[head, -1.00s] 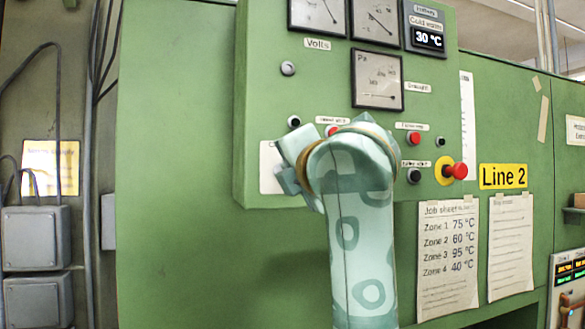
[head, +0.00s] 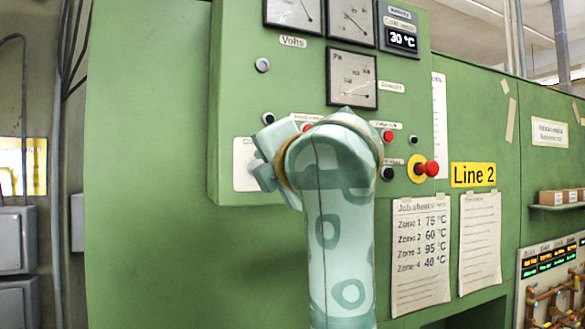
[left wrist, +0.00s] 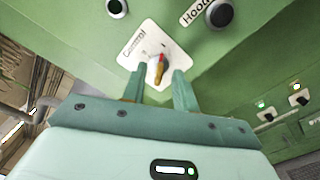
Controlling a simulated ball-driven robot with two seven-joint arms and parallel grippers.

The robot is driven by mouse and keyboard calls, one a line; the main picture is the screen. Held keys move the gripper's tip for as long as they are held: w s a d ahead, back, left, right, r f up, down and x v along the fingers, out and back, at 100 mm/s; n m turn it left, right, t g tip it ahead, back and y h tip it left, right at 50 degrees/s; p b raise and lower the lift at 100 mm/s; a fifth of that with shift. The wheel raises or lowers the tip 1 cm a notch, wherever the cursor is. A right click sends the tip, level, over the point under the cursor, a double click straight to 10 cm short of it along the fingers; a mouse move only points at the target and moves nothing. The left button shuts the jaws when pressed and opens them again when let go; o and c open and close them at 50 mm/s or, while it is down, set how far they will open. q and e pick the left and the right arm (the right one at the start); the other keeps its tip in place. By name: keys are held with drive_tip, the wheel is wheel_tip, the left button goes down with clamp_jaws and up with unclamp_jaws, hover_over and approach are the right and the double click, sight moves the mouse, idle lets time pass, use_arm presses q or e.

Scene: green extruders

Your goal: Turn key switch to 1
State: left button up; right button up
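The key switch (left wrist: 157,67) sits on a white plate (left wrist: 138,45) labelled "Control" in the left wrist view. It has a grey round body and a red and orange-yellow key part. My left gripper (left wrist: 160,80) is open, its two green fingers apart, with the switch just beyond and between their tips. I cannot tell whether either finger touches it. In the head view the plate (head: 243,177) is at the lower left of the green control box, and my left gripper (head: 264,160) is in front of it, hiding the switch. My right gripper is in neither view.
The control box (head: 235,100) carries gauges, black knobs, red buttons and a red emergency stop (head: 427,168) on yellow, right of my arm. Paper sheets (head: 421,255) hang below a "Line 2" sign. A shelf with boxes (head: 560,197) is at the far right.

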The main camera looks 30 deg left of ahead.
use_arm(q)
drive_tip(key=b+v, duration=0.2)
drive_tip(key=v, duration=1.2)
drive_tip(key=shift+s+d+b, duration=0.2)
drive_tip(key=shift+d+b, duration=0.1)
